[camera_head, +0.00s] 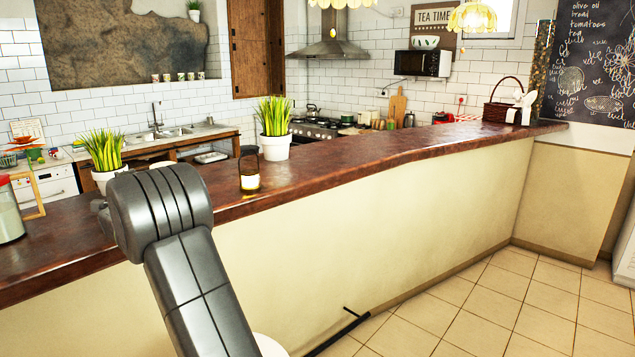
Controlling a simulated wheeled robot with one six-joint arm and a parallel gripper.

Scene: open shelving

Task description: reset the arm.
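My grey arm (185,260) rises from the bottom edge, left of centre, and ends at the top in a thick rounded joint. It stands in front of the long brown counter (380,160) and hides part of its front edge. My gripper does not show in this view, so I cannot see whether it is open or shut or holds anything.
A potted plant (103,155) is behind my arm. A lit lantern (249,170), another potted plant (274,130) and a wicker basket (505,105) stand along the counter. A jar (9,210) is far left. Tiled floor (480,310) is clear at right.

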